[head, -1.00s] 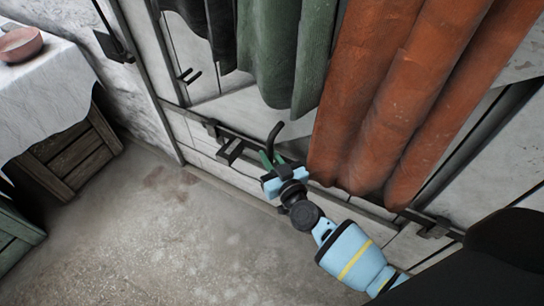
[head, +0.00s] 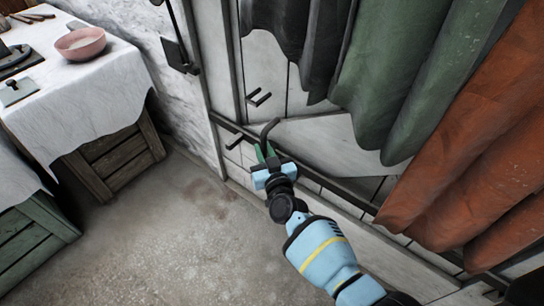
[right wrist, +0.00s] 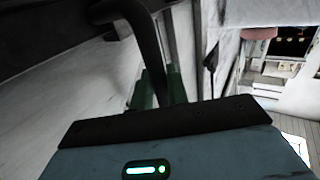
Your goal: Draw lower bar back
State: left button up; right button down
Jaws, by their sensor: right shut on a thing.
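The lower bar (head: 336,189) is a long dark bar running across the pale panelled door (head: 268,65), below the hanging curtains. A dark bent handle (head: 268,127) stands up at the bar near the door's left side. My right gripper (head: 266,153), with green fingers and a light blue body, is shut on this handle. In the right wrist view the dark handle (right wrist: 149,42) passes down between the green fingers (right wrist: 159,88). The fingers and gripper body hide where the handle meets the bar. My left gripper is not in view.
Grey-green (head: 385,70) and orange (head: 465,145) curtains hang close over the bar at right. A small dark bracket (head: 259,97) sits higher on the door. A cloth-covered table (head: 85,92) with a pink bowl (head: 80,44) stands at left. The floor (head: 175,235) between is clear.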

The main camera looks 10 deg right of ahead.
jog(key=shift+w+a+r, duration=0.1)
jog(key=shift+w+a, duration=0.2)
jog(key=shift+w, duration=0.05)
jog(key=shift+r, duration=0.1)
jog(key=c, duration=1.4)
grip_release()
jog(key=shift+w+a, duration=0.1)
jog(key=shift+a, duration=0.05)
jog(key=shift+c, duration=0.2)
jog(key=shift+s, duration=0.25)
jog(key=s+p, duration=0.3)
jog(key=s, duration=0.4)
jog(key=shift+s+d, duration=0.2)
jog(key=shift+d, duration=0.15)
